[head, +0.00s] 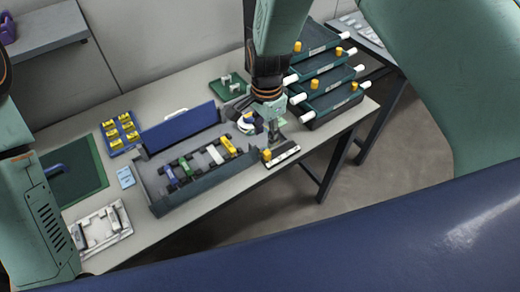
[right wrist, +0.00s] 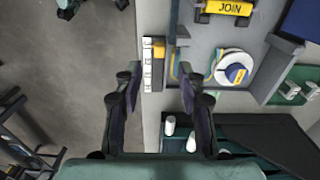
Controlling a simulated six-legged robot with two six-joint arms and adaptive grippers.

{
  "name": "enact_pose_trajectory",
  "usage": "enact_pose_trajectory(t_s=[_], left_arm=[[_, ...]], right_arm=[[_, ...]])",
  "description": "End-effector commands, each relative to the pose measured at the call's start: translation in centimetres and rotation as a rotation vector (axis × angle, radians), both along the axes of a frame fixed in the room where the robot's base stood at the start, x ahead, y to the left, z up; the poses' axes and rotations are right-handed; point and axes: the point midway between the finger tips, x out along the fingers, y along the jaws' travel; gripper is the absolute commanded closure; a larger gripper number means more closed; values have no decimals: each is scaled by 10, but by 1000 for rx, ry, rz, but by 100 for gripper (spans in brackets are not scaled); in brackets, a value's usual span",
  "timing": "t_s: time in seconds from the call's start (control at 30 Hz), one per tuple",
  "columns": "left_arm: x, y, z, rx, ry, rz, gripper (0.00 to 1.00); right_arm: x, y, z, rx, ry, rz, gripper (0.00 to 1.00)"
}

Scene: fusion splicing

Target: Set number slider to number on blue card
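The number slider (head: 284,156) is a dark bar with a white number strip and an orange knob (head: 267,155), at the table's front edge. In the right wrist view the slider (right wrist: 148,68) lies between and beyond the fingertips, with its orange knob (right wrist: 158,48) near the upper end. My right gripper (head: 275,132) is just above and behind the slider; in the wrist view its fingers (right wrist: 155,76) are apart and empty. The light blue card (head: 125,177) lies left of the grey tray; its number is too small to read. My left gripper is out of view.
A grey tray (head: 172,205) holds several coloured pieces, with a raised blue lid (head: 180,129) behind. A white reel (right wrist: 234,66) sits close to my right gripper. Stacked dark drawers (head: 325,95) with orange knobs and white handles stand at right. A white fixture (head: 100,228) is front left.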

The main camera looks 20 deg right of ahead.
Motion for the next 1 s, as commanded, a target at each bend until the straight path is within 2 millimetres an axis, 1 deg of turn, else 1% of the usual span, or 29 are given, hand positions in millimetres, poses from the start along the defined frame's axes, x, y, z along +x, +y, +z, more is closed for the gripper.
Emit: enact_pose_trajectory(t_s=[0.07,0.17,0.4,0.6,0.77,0.97,1.0], left_arm=[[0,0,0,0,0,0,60],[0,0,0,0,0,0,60],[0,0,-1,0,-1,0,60],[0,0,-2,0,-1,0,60],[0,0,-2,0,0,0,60],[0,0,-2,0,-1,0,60],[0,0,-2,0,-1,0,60]], right_arm=[[0,-2,-3,1,3,-20,60],[-1,-3,-13,0,5,-25,60],[-1,-1,-51,1,3,-21,60],[0,0,-73,1,1,-18,60],[0,2,-78,0,-1,-18,60],[0,3,-79,0,0,-17,60],[0,2,-79,0,0,-17,62]])
